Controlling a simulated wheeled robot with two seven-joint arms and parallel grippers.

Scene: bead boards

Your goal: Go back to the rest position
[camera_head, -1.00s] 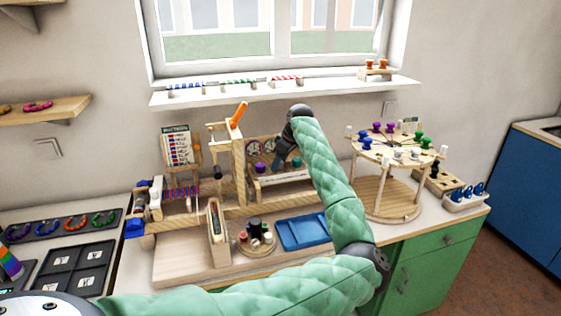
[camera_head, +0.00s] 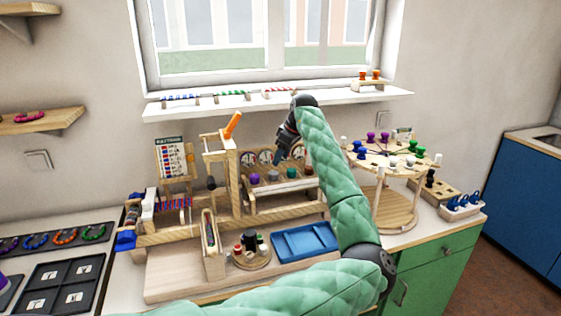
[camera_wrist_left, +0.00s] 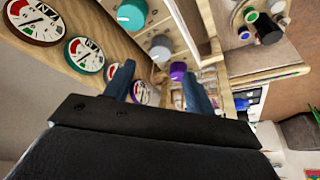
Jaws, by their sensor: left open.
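My left gripper (camera_head: 284,150) is dark and sits at the end of a green-sleeved arm, in front of the wall below the window sill. It hangs by the dial panel (camera_head: 262,158) with its round dials and row of coloured knobs. In the left wrist view its two blue-grey fingers (camera_wrist_left: 158,85) stand apart with nothing held between them. A purple knob (camera_wrist_left: 178,70) shows between the fingers, beyond them. A grey knob (camera_wrist_left: 160,48) and a teal knob (camera_wrist_left: 132,14) are close by. I cannot tell whether a finger touches the panel. My right gripper is not in view.
A round wooden table-like stand (camera_head: 388,150) with coloured pegs is right of my arm. A wooden post with an orange handle (camera_head: 232,124) stands left of the gripper. The window shelf (camera_head: 330,103) is above.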

